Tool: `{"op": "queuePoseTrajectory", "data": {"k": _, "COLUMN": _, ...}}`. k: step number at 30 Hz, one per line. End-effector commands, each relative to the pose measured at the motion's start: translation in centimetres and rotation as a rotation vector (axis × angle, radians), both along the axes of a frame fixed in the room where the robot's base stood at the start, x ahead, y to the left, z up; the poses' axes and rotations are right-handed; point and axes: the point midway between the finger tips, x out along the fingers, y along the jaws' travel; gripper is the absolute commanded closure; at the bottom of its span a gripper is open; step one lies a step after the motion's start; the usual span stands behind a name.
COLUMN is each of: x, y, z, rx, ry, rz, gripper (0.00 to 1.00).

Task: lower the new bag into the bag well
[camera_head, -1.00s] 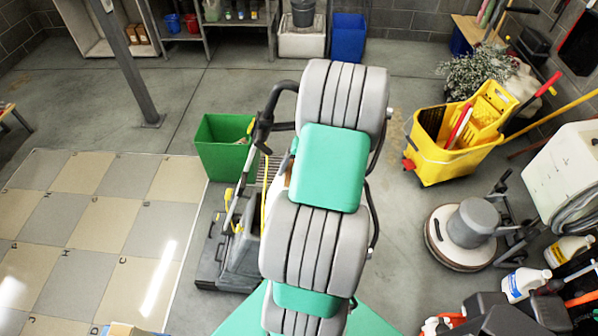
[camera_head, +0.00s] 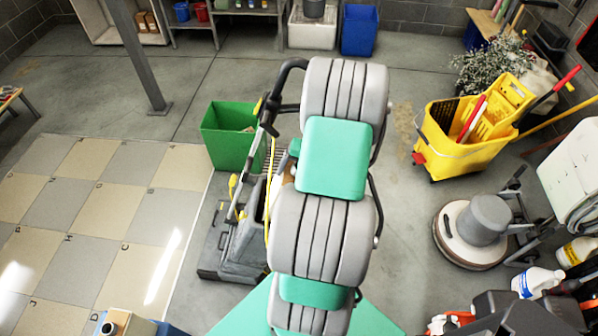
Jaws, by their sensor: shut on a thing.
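A dark grey floor machine (camera_head: 224,240) with yellow parts and a black handle stands left of my arm, partly behind it. I take it to be the vacuum with the bag well, but the well's opening does not show. A small cream-tan patch (camera_head: 286,172) shows between the machine and my arm. It may be part of the new bag, but I cannot tell. My gripper is hidden behind my own grey and green arm links, so its hold and its distance from the well do not show.
A green bin (camera_head: 228,140) stands behind the machine. A yellow mop bucket (camera_head: 455,143) and a round floor polisher (camera_head: 472,232) stand to the right. Bottles (camera_head: 537,283) crowd the lower right. Tiled floor (camera_head: 95,215) at the left is mostly clear.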

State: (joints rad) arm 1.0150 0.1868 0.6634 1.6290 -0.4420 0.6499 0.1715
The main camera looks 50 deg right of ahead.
Motion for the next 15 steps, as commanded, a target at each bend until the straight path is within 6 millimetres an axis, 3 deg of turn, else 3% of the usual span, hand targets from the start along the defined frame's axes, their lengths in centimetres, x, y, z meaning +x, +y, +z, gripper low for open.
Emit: {"op": "queuePoseTrajectory", "data": {"k": 15, "x": 1.2, "y": 0.9, "z": -4.3, "rx": 0.000, "ry": 0.000, "rz": 0.000, "gripper": 0.80}}
